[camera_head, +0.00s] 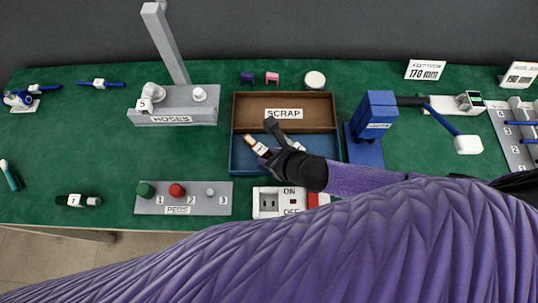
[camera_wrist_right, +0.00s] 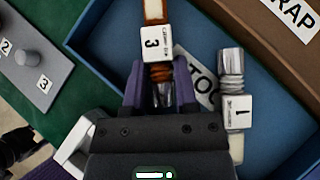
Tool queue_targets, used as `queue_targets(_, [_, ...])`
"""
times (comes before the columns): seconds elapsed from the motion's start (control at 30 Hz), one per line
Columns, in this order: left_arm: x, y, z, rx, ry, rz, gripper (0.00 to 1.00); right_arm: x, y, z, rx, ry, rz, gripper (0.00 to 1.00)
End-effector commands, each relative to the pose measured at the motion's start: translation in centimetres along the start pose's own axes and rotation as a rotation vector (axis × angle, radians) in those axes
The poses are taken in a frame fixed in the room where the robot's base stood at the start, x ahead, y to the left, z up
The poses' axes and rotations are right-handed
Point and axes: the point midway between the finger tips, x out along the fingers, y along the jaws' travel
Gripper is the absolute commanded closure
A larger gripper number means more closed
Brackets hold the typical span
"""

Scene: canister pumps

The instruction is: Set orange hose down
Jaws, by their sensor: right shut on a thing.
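The orange hose (camera_wrist_right: 154,12), with a white tag marked 3 (camera_wrist_right: 157,43), is held by my right gripper (camera_wrist_right: 160,90). I cannot tell whether the hose touches the bottom or wall. My left gripper is not in view.
Another hose tagged 1 (camera_wrist_right: 237,112) lies in the blue compartment beside my gripper. The brown SCRAP compartment (camera_head: 251,106) adjoins behind. The PEGS block (camera_head: 220,201) and HOSES stand (camera_head: 203,114) are left, the blue pump (camera_head: 374,117) right, and the ON/OFF box (camera_head: 262,212) in front.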

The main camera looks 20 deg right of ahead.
Motion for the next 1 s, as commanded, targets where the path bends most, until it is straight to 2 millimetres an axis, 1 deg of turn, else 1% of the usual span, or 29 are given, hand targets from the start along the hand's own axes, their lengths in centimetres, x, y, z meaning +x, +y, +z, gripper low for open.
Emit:
queue_targets(0.13, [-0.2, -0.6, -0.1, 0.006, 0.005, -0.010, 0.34, -0.1, 0.0, 0.2, -0.001, -0.002, 0.000, 1.00])
queue_targets(0.27, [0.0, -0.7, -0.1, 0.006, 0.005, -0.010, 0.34, 0.1, 0.0, 0.0, 0.000, -0.002, 0.000, 1.00])
queue_targets(0.3, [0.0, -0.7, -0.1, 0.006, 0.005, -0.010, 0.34, 0.1, 0.0, 0.0, 0.000, -0.002, 0.000, 0.59])
queue_targets(0.33, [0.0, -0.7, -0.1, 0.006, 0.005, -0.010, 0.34, 0.1, 0.0, 0.0, 0.000, -0.002, 0.000, 0.53])
queue_targets(0.37, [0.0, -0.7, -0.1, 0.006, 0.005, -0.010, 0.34, 0.1, 0.0, 0.0, 0.000, -0.002, 0.000, 0.49])
queue_targets(0.6, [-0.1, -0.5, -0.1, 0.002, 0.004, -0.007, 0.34, 0.0, 0.0, 0.0, 0.000, -0.002, 0.000, 0.49])
queue_targets(0.7, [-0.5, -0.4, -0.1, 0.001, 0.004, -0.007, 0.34, -0.5, -0.1, 0.3, -0.001, -0.001, 0.000, 0.49])
queue_targets(0.77, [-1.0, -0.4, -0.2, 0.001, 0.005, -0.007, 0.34, -1.5, -0.1, 0.4, -0.001, -0.001, -0.001, 0.49])
queue_targets(0.87, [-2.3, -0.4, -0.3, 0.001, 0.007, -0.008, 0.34, -3.8, -0.1, 0.6, -0.002, -0.001, 0.001, 0.49])
queue_targets(1.0, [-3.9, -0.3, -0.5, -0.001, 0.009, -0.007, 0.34, -7.7, -0.1, 0.5, -0.002, 0.000, 0.000, 0.49])
